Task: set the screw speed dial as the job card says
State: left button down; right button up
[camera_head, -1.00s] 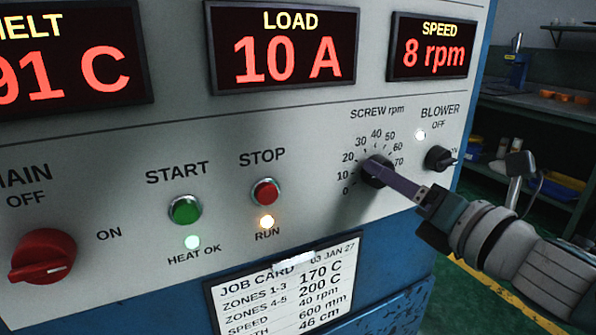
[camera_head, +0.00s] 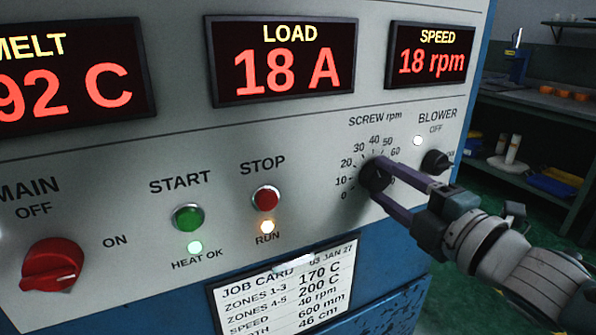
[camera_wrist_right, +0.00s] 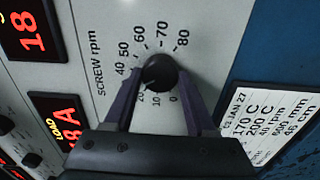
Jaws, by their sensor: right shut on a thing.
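The black screw speed dial (camera_head: 375,176) sits on the grey panel, with a printed scale around it. My right gripper (camera_head: 378,185) is shut on it, one finger on each side. The wrist view also shows the dial (camera_wrist_right: 160,73) between the fingers, its pale mark pointing close to 20. The speed display (camera_head: 431,56) reads 18 rpm. The job card (camera_head: 285,290), below the panel, lists speed 40 rpm. My left gripper is not in view.
The blower knob (camera_head: 437,162) is close to the right of the dial. The red stop button (camera_head: 265,198) and green start button (camera_head: 188,217) are to the left. The red main switch (camera_head: 52,266) is at lower left. The load display (camera_head: 283,62) reads 18 A.

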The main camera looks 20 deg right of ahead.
jog(key=m, duration=0.3)
jog(key=shift+p, duration=0.35)
jog(key=shift+m, duration=1.3)
jog(key=o, duration=1.4)
jog(key=shift+c, duration=0.2)
jog(key=s+p, duration=0.1)
jog(key=s, duration=0.9)
jog(key=shift+d, duration=0.4)
